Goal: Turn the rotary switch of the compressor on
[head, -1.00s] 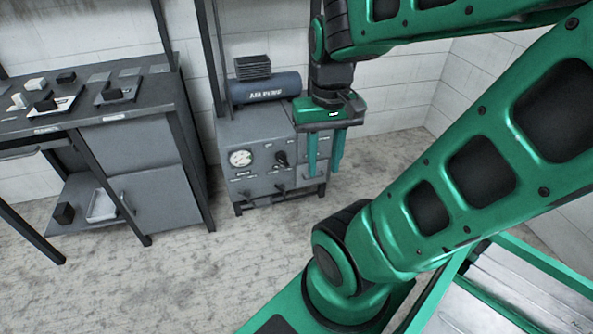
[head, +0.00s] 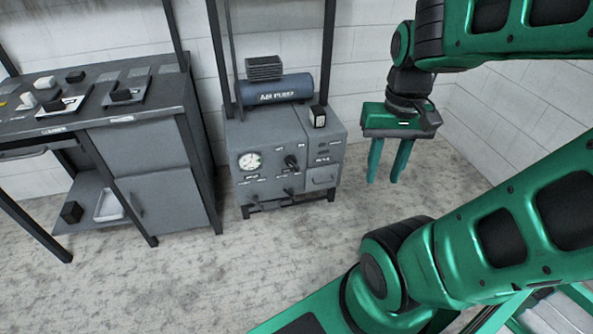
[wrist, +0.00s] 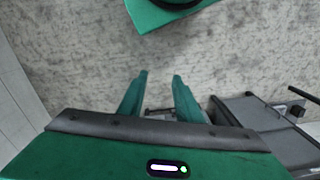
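The compressor (head: 270,135) is a grey box with a blue AIR PUMP cylinder (head: 275,90) on top, standing against the wall in the head view. Its front has a round white gauge (head: 250,161) and, right of it, a black rotary switch (head: 291,162). I cannot read the switch's position. My gripper (head: 384,178) is right of the compressor, apart from it and pointing down, with its green fingers spread and empty. In the wrist view my gripper (wrist: 160,77) has a clear gap between its fingers. A grey body at lower right there (wrist: 265,128) looks like the compressor; its switch does not show.
Smaller black knobs (head: 288,191) sit low on the compressor's front, and a small black block (head: 318,116) is on its top right. A dark workbench (head: 75,128) with small parts stands at left. The floor (head: 230,270) in front is clear.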

